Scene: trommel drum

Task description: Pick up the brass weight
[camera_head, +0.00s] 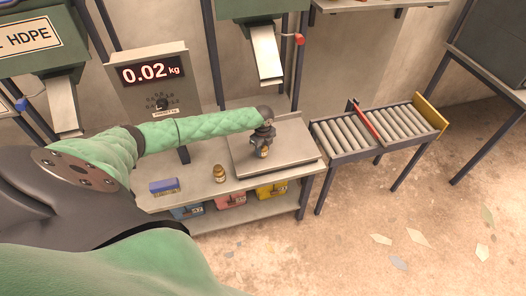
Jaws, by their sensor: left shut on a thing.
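A small brass weight (264,152) is between the fingers of my left gripper (263,146), over the flat metal scale plate (290,152). The gripper is shut on it and points down. I cannot tell whether the weight touches the plate. A second brass weight (219,173) stands upright on the bench, left of the plate. The scale display (150,73) reads 0.02 kg. My right gripper is not in view.
A blue block (164,186) lies on the bench (205,188) at the left. Blue, red (231,199) and yellow bins sit on the shelf below. A roller conveyor (375,132) stands at the right. Metal chutes (266,55) hang above. Flakes litter the floor.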

